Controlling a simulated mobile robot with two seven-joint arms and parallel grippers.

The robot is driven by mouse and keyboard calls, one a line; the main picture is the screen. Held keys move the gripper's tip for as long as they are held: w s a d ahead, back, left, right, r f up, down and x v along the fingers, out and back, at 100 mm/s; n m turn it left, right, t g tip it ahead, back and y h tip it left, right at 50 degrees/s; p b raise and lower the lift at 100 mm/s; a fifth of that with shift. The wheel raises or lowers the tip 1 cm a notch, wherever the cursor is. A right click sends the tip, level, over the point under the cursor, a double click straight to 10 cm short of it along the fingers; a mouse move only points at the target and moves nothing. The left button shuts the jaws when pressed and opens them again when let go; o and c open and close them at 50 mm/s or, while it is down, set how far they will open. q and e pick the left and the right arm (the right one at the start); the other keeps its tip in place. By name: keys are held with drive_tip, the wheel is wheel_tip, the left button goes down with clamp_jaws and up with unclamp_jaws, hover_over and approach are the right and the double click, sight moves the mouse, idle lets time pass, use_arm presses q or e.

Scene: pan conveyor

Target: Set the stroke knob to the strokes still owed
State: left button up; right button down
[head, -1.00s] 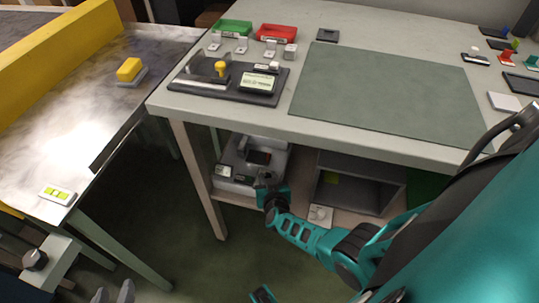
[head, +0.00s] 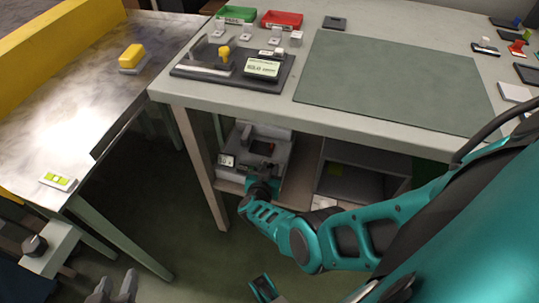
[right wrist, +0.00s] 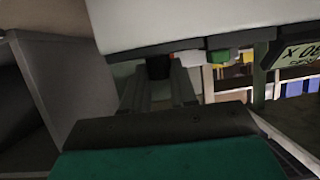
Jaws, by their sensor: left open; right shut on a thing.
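A grey machine (head: 277,147) stands on the shelf under the workbench, with a small white label (head: 227,161) at its front left. My right gripper (head: 262,184) is at the machine's lower front, its fingers largely hidden by my own arm in the head view. In the right wrist view, my right gripper (right wrist: 160,88) is shut on a small dark knob (right wrist: 158,68) below the machine's pale body (right wrist: 190,22). The knob's setting cannot be read. My left gripper (head: 117,282) is open and empty at the bottom left of the head view.
A stamping board with a yellow-handled stamp (head: 224,53) and a printed card (head: 262,68) lies on the bench. Green (head: 236,14) and red (head: 282,19) trays stand behind. A grey open box (head: 352,150) is right of the machine. Another dark knob (head: 35,245) is at far left.

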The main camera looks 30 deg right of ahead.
drive_tip(key=c, duration=0.9)
unclamp_jaws()
